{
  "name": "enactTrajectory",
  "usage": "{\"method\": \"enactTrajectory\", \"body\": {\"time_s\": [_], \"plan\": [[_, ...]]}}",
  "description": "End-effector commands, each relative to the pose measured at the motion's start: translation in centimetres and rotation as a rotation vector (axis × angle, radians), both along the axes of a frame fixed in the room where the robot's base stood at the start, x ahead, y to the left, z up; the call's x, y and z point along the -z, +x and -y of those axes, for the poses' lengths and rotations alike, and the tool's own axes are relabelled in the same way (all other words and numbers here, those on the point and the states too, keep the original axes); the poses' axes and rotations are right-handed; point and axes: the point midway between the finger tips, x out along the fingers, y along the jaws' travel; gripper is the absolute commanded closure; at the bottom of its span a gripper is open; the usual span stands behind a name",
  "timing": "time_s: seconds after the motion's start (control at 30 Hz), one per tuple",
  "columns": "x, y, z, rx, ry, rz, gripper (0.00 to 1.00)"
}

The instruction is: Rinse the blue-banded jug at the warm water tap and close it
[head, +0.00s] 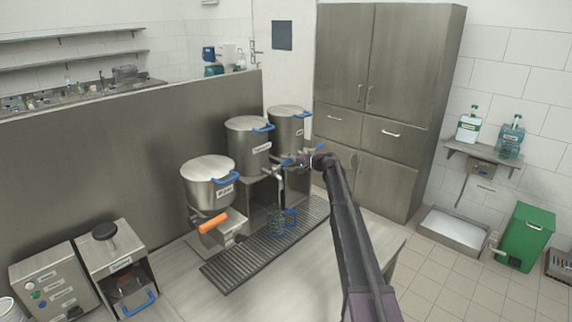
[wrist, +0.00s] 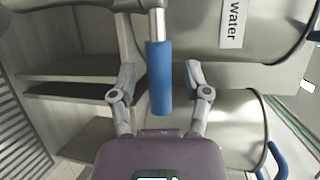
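A clear jug (head: 275,222) with a blue handle stands on the drain grate below a tap spout. Whether water is running into it is too small to tell. My gripper (head: 300,161) is at the tap of the steel urns in the head view. In the wrist view my gripper (wrist: 159,67) is open, with a blue tap lever (wrist: 158,80) between its two fingers. There is a gap on each side of the lever. An urn (wrist: 270,22) behind the lever has a label reading "water"; the rest of the label is cut off.
Three lidded steel urns (head: 249,142) stand in a stepped row behind the drain grate (head: 228,274). An orange handle (head: 212,223) sticks out below the nearest urn. A machine with a black knob (head: 119,262) stands at the left. A steel cabinet (head: 382,100) rises behind my arm.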

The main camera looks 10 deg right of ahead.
Motion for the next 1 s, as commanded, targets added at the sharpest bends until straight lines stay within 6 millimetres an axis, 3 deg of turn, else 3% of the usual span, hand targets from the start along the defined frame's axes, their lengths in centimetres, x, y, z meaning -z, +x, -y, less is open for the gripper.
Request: {"method": "enactTrajectory", "body": {"time_s": [0.3, 0.57, 0.77, 0.87, 1.0], "plan": [[0.0, -0.1, 0.3, 0.005, -0.001, 0.002, 0.38], [-0.4, 0.2, 3.9, 0.070, -0.012, 0.016, 0.38], [1.7, -4.9, 2.4, 0.032, -0.134, 0.008, 0.38], [3.1, -8.2, 1.4, -0.002, -0.217, -0.001, 0.38], [5.5, -14.0, 0.1, -0.061, -0.361, -0.020, 0.38]]}}
